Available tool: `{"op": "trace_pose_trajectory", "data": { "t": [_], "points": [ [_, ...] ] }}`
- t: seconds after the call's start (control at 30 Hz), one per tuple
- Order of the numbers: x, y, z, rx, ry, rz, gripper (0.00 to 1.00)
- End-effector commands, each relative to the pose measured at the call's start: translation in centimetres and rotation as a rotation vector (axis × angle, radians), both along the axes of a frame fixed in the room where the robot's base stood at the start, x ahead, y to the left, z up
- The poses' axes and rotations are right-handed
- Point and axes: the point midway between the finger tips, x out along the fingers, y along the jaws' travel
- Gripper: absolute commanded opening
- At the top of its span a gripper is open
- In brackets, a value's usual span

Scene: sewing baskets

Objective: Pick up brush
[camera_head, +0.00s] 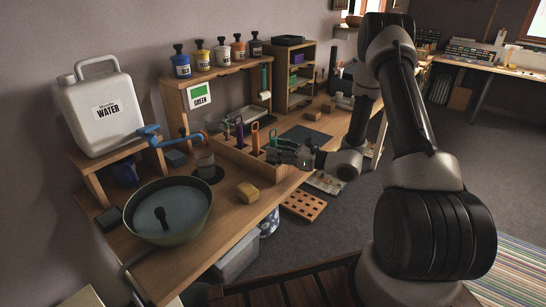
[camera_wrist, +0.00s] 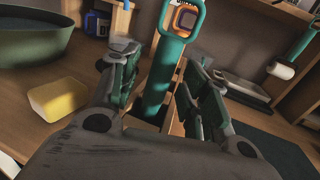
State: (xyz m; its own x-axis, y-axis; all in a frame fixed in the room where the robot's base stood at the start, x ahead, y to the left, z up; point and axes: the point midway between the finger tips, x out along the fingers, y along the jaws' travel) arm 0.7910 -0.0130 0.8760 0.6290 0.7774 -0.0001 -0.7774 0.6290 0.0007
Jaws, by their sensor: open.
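Several upright handled tools stand in a wooden rack (camera_head: 236,157) on the workbench. They include a purple one (camera_head: 239,130), an orange one (camera_head: 255,138) and a green one with a looped top (camera_wrist: 182,20). Their lower ends are hidden, so I cannot tell by bristles which is the brush. My gripper (camera_head: 290,153) is at the right end of the rack, beside the green tool. In the wrist view my gripper (camera_wrist: 160,68) is open, with the green handle standing between its fingers. I cannot tell whether either finger touches it.
A white water jug (camera_head: 100,108) is behind the basin. A shelf (camera_head: 215,75) with several jars rises behind the rack. A dark mat (camera_head: 305,136) lies right of it.

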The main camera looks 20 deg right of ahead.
Motion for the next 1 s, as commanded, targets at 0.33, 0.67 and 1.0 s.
{"op": "trace_pose_trajectory", "data": {
  "t": [0.33,0.67,1.0],
  "points": [
    [1.09,1.24,0.01,-0.001,-0.001,-0.001,0.46],
    [1.06,1.24,0.01,-0.001,-0.001,0.0,0.01],
    [1.06,1.24,0.36,-0.001,-0.002,0.0,0.01]
  ]
}}
